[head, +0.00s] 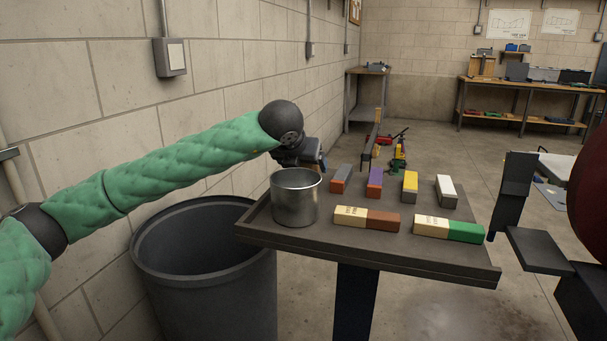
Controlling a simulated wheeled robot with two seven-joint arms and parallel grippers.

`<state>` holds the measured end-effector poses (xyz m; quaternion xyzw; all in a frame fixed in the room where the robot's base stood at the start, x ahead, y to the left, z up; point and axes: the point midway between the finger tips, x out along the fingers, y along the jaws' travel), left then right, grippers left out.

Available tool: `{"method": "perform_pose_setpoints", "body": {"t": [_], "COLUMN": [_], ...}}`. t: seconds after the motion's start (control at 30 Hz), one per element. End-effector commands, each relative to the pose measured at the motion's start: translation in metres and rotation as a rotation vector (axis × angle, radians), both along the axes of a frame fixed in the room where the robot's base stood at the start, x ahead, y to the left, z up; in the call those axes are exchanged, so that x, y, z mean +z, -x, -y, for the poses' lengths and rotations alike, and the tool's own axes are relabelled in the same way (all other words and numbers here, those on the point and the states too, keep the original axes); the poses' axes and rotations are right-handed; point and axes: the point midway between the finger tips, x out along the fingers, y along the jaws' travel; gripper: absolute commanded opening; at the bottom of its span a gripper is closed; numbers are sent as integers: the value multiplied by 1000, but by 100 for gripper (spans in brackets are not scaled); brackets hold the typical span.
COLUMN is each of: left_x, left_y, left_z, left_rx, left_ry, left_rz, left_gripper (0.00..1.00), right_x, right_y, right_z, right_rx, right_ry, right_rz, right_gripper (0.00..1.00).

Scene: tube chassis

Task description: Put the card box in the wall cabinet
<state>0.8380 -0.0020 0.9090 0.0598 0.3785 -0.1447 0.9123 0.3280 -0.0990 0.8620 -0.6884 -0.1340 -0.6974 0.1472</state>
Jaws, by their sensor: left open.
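No wall cabinet can be made out. I cannot tell which, if any, of the small boxes on the dark tray-like table (350,250) is the card box. Two lie in front, a cream and brown box (367,218) and a cream and green box (448,229), both with print on the cream part. My left gripper (314,158) is open above the table's far left corner, behind the metal can.
The metal can (295,200) stands at the table's left. A large grey bin (205,290) stands between table and wall. A grey switch box (170,57) is on the wall. Workbenches (530,88) stand at the back. Dark plates (540,250) block the right edge.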

Motion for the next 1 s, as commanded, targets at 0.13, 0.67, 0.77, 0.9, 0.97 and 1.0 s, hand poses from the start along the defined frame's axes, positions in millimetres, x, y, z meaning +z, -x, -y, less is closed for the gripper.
{"method": "perform_pose_setpoints", "body": {"t": [0.13, 0.67, 0.77, 0.9, 0.97, 1.0], "left_x": [-8, -7, -7, -3, 2, 7], "left_y": [-7, -7, -7, -7, -7, -7], "left_z": [3, 2, 2, 2, 3, 3], "left_rx": [-1, -1, -1, -1, 0, 1], "left_ry": [1, 1, 1, 1, 1, 2], "left_rz": [0, 1, 1, 2, 2, 3], "left_gripper": [85, 23, 23, 23, 23, 23], "right_x": [0, 0, -1, 0, 1, 2], "right_y": [0, 0, 0, 0, 0, 0], "right_z": [0, -1, -1, -1, -1, -1], "right_rx": [3, 4, 4, 3, 3, 1], "right_ry": [-1, -1, 0, -1, -1, -1], "right_rz": [3, 0, -1, -2, -1, -1], "right_gripper": [36, 36, 36, 36, 36, 36]}}
